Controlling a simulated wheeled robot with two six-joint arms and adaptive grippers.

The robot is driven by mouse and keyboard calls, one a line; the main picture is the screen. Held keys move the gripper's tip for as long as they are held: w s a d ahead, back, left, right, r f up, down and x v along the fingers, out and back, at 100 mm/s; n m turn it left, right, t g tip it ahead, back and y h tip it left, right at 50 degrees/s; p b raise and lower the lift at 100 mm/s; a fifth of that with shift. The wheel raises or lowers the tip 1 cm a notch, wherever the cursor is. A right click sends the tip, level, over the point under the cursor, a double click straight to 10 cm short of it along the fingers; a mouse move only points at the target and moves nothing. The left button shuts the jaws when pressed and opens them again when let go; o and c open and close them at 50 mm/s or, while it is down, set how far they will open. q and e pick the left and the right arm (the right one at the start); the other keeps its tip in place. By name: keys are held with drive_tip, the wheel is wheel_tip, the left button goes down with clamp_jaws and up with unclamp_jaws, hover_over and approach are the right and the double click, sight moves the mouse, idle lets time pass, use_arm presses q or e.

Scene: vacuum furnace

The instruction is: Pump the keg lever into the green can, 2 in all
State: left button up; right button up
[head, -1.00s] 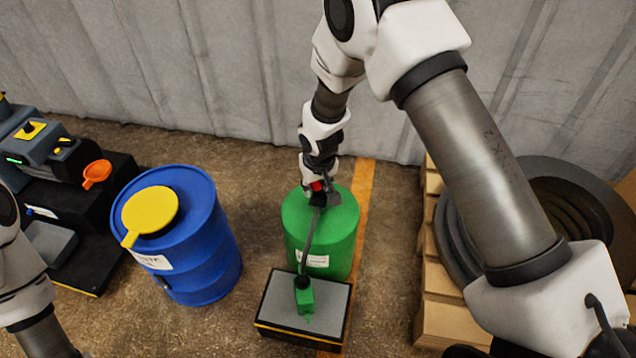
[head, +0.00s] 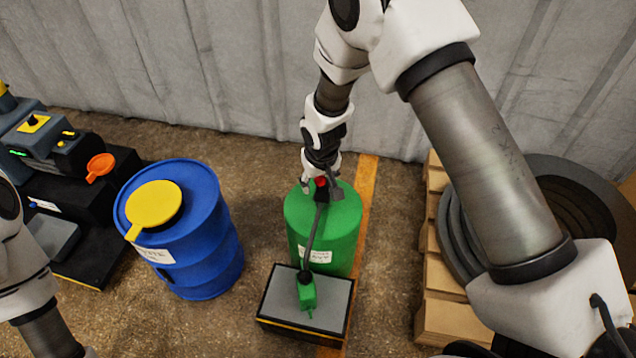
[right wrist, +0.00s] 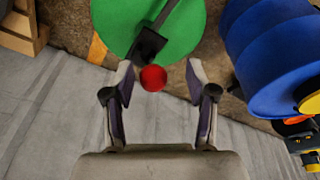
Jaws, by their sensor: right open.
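The green keg (head: 335,240) stands upright in the middle of the head view. On its top is a dark pump with a lever (right wrist: 149,43) ending in a red knob (head: 321,182). A thin dark spout (head: 314,232) slopes from the pump toward the small green can (head: 308,293), which stands on a grey-topped platform (head: 338,297). My right gripper (right wrist: 159,67) is open. In the right wrist view the red knob (right wrist: 153,78) shows between its two fingers, with a gap on each side. My left gripper is out of view.
A blue drum (head: 205,265) with a yellow funnel lid (head: 153,203) stands left of the keg. A pallet (head: 445,310) with dark coils (head: 458,235) stands right. A corrugated wall (head: 235,75) is behind.

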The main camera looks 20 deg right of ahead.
drive_tip(key=v, duration=1.1)
drive_tip(key=shift+a+f, duration=0.1)
